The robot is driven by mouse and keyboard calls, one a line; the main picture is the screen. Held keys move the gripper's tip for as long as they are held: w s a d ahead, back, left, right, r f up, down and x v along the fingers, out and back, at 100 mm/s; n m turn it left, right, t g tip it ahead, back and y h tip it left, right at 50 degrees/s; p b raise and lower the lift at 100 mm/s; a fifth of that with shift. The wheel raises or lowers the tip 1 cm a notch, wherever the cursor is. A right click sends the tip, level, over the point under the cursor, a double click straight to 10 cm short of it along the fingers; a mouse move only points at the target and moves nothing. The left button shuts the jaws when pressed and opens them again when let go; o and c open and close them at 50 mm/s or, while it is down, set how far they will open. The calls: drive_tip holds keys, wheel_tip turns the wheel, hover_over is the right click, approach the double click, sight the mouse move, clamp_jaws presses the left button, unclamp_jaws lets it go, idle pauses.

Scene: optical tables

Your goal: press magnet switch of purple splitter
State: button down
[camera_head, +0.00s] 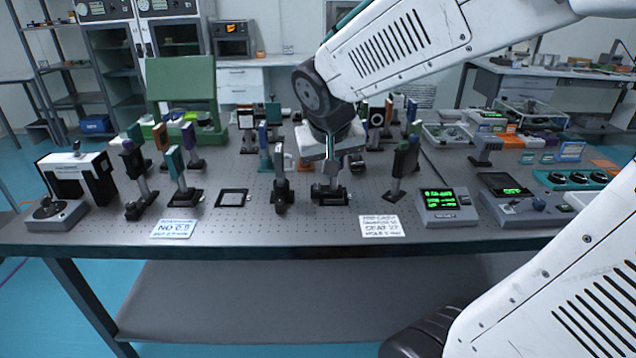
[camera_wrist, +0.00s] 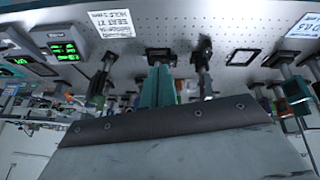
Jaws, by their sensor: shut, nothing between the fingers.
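My gripper (camera_head: 330,168) points down over the middle of the table near its front part. Its teal fingers are together and empty in the wrist view (camera_wrist: 158,88). Just at or beyond the fingertips is a dark mount base (camera_head: 330,195), also in the wrist view (camera_wrist: 160,54); I cannot tell whether they touch. A post-mounted optic with a purple face (camera_head: 188,135) stands at the left of the table, and a darker purplish one (camera_head: 131,160) stands nearer. I cannot tell which is the purple splitter, and no magnet switch can be made out.
A dark post mount (camera_head: 281,185) stands close left of my gripper, and another (camera_head: 401,170) to the right. A flat black square frame (camera_head: 232,198) and two white labels (camera_head: 174,229) (camera_head: 382,226) lie near the front edge. A green-display box (camera_head: 446,204) stands farther right.

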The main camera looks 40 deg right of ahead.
drive_tip(key=w+d+f+m+t, duration=0.1)
drive_tip(key=w+d+f, duration=0.1)
drive_tip(key=w, duration=0.4)
drive_tip(key=w+d+f+m+t, duration=0.1)
drive_tip(key=w+d+f, duration=0.1)
drive_tip(key=w+d, duration=0.2)
drive_tip(key=w, duration=0.3)
drive_tip(key=shift+w+d+f+h, duration=0.2)
drive_tip(key=shift+d+f+h, duration=0.05)
drive_tip(key=shift+f+h, duration=0.15)
hover_over(317, 187)
drive_tip(key=s+a, duration=0.1)
drive_tip(key=s, duration=0.1)
drive_tip(key=f, duration=0.9)
drive_tip(key=shift+w, duration=0.2)
drive_tip(key=shift+s+a+f, duration=0.1)
drive_tip(key=shift+s+f, duration=0.05)
drive_tip(key=shift+f, duration=0.6)
drive_tip(key=shift+s+a+f, duration=0.1)
drive_tip(key=shift+f, duration=0.65)
